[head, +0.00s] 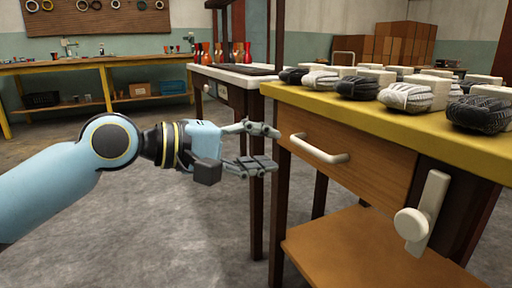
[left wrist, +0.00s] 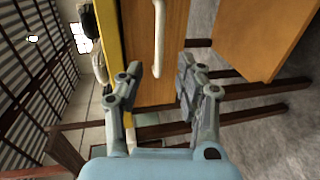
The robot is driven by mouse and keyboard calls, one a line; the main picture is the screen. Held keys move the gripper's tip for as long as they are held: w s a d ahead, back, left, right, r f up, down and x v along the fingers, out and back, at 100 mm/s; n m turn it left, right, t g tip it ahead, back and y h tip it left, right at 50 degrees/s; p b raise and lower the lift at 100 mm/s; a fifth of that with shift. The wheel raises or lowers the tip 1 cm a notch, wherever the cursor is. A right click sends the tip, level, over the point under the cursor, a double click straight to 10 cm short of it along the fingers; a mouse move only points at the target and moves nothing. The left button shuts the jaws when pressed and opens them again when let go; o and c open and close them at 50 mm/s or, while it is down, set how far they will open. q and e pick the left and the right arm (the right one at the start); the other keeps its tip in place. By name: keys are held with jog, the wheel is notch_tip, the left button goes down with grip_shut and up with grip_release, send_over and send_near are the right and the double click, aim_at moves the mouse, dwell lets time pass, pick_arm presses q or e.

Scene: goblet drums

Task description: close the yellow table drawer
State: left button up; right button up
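The yellow table (head: 420,140) stands at the right, with a brown wooden drawer (head: 350,165) under its yellow top. The drawer front carries a pale bar handle (head: 318,149). Whether the drawer stands out from the frame is hard to tell. My left gripper (head: 264,147) is open and empty, at drawer height just left of the drawer front and apart from the handle. In the left wrist view, my left gripper's fingers (left wrist: 160,70) are spread, with the drawer front (left wrist: 140,50) and handle (left wrist: 158,40) beyond them. My right gripper is not in view.
Several black and white shoe-like objects (head: 407,96) and pale blocks sit on the yellow top. A white knobbed latch piece (head: 421,213) is on the table's front right. A lower wooden shelf (head: 370,250) juts below. Open grey floor (head: 150,230) lies left.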

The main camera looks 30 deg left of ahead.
pick_arm(q)
jog(key=shift+s+a+r, duration=0.15)
jog(key=shift+s+a, duration=0.15)
jog(key=shift+s, duration=0.2)
